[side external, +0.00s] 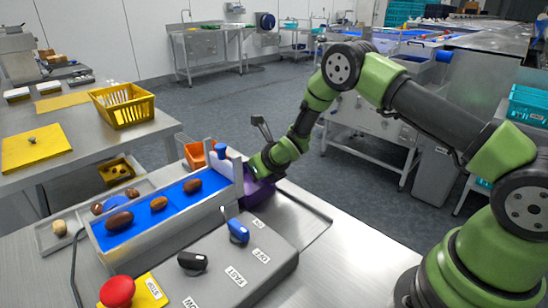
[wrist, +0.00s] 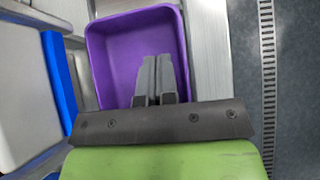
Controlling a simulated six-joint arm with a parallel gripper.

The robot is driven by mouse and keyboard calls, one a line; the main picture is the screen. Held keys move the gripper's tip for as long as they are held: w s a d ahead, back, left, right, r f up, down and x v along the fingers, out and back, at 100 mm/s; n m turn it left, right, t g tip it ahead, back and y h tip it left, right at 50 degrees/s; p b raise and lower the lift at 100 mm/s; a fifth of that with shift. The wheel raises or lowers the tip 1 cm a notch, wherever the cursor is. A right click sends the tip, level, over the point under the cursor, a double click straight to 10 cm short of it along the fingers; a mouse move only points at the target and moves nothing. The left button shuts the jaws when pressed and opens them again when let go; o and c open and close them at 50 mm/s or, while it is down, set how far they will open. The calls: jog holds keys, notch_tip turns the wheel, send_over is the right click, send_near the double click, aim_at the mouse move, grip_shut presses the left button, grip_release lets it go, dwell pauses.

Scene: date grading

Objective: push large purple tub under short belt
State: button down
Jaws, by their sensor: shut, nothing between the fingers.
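The purple tub (side external: 262,192) stands on the metal table at the right end of the short belt (side external: 172,199), partly hidden by my arm and the belt's end plate. In the wrist view the tub (wrist: 108,60) is upright, and the part of its inside that shows is empty. My gripper (wrist: 156,62) is shut with nothing held, its fingers reaching over the tub's near side; whether they touch it I cannot tell. The belt is blue, carries several brown dates, and its edge shows left of the tub in the wrist view (wrist: 57,75).
An orange bin (side external: 194,155) is behind the belt. A yellow basket (side external: 125,108) sits on the left table. Bare table lies right of the tub, up to its edge.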

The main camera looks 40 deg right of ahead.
jog(key=s+a+r+m, duration=0.1)
jog(key=s+r+m, duration=0.6)
jog(key=r+m, duration=0.3)
jog(key=s+r+m, duration=0.8)
jog(key=r, duration=0.4)
jog(key=s+a+r+m+g+y, duration=0.1)
jog(key=s+a+r+m, duration=0.1)
jog(key=s+m, duration=0.7)
jog(key=s+a+r+m+y, duration=0.1)
jog(key=s+a+r+m, duration=0.2)
jog(key=s+m, duration=0.5)
jog(key=m, duration=0.5)
jog(key=shift+s+r+g, duration=0.35)
jog(key=shift+s+g, duration=0.05)
